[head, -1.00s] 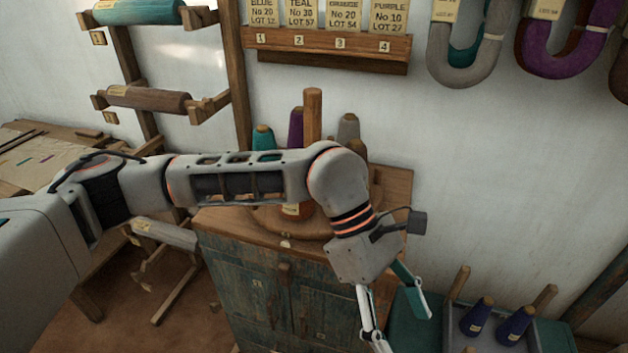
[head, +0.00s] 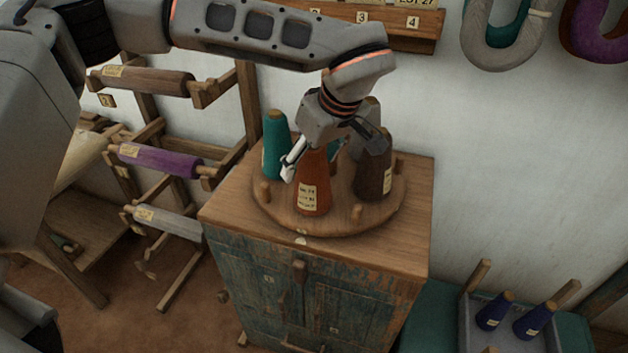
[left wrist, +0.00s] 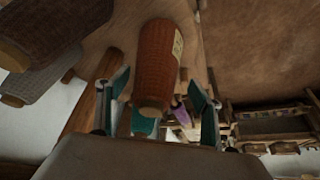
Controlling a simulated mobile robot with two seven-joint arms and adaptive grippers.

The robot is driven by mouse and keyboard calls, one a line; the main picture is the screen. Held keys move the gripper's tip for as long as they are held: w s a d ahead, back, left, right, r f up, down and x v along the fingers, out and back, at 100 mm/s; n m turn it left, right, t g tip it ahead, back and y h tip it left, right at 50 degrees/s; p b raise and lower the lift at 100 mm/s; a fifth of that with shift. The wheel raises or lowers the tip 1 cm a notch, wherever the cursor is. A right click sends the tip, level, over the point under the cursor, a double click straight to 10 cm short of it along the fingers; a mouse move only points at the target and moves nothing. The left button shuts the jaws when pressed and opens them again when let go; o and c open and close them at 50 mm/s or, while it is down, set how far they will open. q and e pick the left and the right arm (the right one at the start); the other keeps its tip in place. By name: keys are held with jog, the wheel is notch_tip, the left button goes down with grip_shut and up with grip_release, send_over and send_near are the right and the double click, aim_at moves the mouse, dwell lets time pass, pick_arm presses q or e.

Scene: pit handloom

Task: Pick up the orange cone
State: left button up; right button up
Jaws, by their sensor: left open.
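The orange cone (head: 312,183) stands upright with a paper label on the round wooden turntable (head: 336,222) on top of the cabinet. My left gripper (head: 308,160) is open and comes down from above at the cone's upper part; one pale finger shows on its left side, and the other is mostly hidden. In the left wrist view the orange cone (left wrist: 154,65) lies between the two teal finger pads of the open gripper (left wrist: 158,104), with gaps on both sides. My right gripper is not in view.
A teal cone (head: 275,145) stands close on the left and a dark brown cone (head: 374,172) close on the right, on the same turntable. A grey tray (head: 470,322) with two blue cones (head: 494,311) is at lower right. The cabinet top's right front corner (head: 400,250) is clear.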

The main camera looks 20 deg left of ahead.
pick_arm(q)
jog(key=x, duration=0.5)
jog(key=shift+w+p, duration=0.35)
jog(key=shift+w, duration=0.05)
jog(key=c, duration=1.4)
